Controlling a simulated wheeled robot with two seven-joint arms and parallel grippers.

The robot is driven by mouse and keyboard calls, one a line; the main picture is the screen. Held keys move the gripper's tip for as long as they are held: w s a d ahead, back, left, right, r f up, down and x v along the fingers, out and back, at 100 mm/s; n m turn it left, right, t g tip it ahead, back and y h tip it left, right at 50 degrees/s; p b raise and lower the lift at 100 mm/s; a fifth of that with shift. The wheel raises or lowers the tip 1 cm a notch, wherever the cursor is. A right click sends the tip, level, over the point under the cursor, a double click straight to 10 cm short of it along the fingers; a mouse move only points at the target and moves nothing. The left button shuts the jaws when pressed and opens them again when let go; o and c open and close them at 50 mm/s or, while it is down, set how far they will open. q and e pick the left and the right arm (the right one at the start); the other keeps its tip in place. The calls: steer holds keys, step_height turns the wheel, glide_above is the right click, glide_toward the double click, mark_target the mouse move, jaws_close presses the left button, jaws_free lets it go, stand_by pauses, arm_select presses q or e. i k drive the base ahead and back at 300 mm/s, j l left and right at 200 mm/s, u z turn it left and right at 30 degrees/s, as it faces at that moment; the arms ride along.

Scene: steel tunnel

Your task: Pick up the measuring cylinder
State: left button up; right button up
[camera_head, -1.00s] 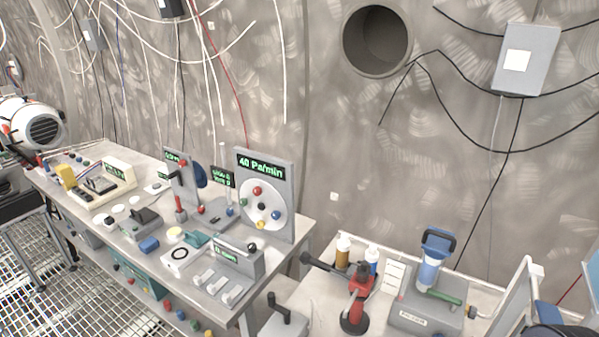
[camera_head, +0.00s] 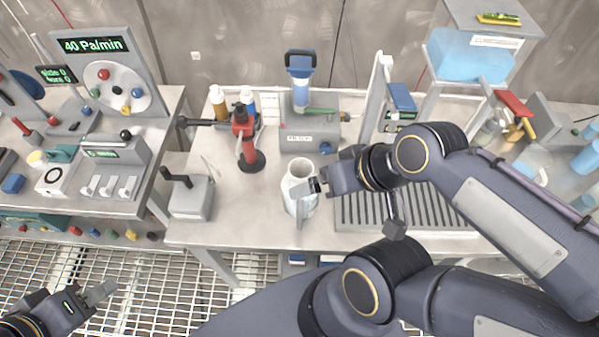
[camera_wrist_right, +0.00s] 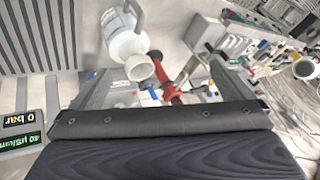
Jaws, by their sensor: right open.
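I cannot pick out a measuring cylinder with certainty. A white jug with a grey handle (camera_head: 300,187) stands upright near the front of the middle bench; it also shows in the right wrist view (camera_wrist_right: 123,40). My right gripper (camera_head: 313,186) is just right of the jug in the head view and partly overlaps it. Whether they touch is unclear. In the right wrist view, its two fingers (camera_wrist_right: 158,72) are spread, and I see nothing clamped between them. My left gripper (camera_head: 98,294) is low at the left, over the grated floor and away from the benches; its jaw gap is unclear.
A red stand (camera_head: 247,145), bottles (camera_head: 218,104) and a grey pump box with a blue-topped filter (camera_head: 310,138) stand behind the jug. A slotted drain tray (camera_head: 360,212) lies to its right, under my right arm. Blue beakers (camera_head: 583,160) stand at far right.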

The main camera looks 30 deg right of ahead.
mark_target(589, 200)
steer(key=k+z, duration=0.1)
steer(key=z, duration=2.95)
steer(key=u, duration=0.4)
steer(key=j+u, duration=0.1)
steer(key=u, duration=1.5)
steer(key=z, duration=2.1)
steer(key=i+l+u, duration=0.15)
